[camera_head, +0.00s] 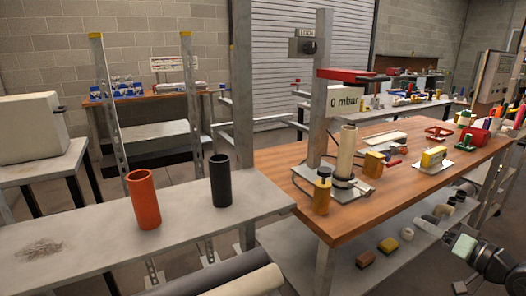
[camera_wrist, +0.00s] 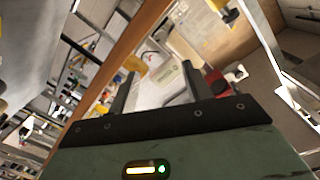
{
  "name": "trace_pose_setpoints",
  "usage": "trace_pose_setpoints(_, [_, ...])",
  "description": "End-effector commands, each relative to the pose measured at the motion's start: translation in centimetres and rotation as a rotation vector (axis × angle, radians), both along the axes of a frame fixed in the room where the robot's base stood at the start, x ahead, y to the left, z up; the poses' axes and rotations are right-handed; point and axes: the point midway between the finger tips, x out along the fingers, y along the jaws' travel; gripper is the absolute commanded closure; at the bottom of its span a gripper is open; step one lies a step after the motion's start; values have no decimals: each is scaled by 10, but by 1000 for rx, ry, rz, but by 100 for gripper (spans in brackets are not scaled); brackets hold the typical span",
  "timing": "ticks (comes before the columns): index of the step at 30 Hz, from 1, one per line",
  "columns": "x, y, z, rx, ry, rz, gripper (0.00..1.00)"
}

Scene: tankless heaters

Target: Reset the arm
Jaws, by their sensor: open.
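My gripper (camera_wrist: 156,90) is open in the wrist view, its two fingers apart with nothing between them. Past the fingers the wrist view shows a tilted scene with the edge of a wooden table and blurred items on it. In the head view part of my arm (camera_head: 490,258) shows at the lower right, in front of the wooden workbench (camera_head: 300,185). The fingertips are hard to make out in the head view.
On the workbench stand a pressure rig with a cream cylinder (camera_head: 346,152), a yellow block (camera_head: 374,163) and several small tools. An orange cylinder (camera_head: 144,200) and a black cylinder (camera_head: 220,181) stand on the grey shelf (camera_head: 75,235) at left. Small parts lie on the lower shelf.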

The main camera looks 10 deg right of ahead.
Motion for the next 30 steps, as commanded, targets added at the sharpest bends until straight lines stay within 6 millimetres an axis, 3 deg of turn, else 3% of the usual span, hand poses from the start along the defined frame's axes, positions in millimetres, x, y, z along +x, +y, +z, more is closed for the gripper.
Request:
trace_pose_setpoints(5, [33,43,1,-179,150,90,51])
trace_pose_setpoints(9, [54,94,2,-390,324,175,51])
trace_pose_setpoints(14, [53,154,15,-603,499,258,51])
trace_pose_setpoints(20, [12,230,43,-812,692,369,51])
trace_pose_setpoints(24, [-43,280,69,-922,816,469,51])
trace_pose_setpoints(30, [-140,330,102,-1027,968,643,51])
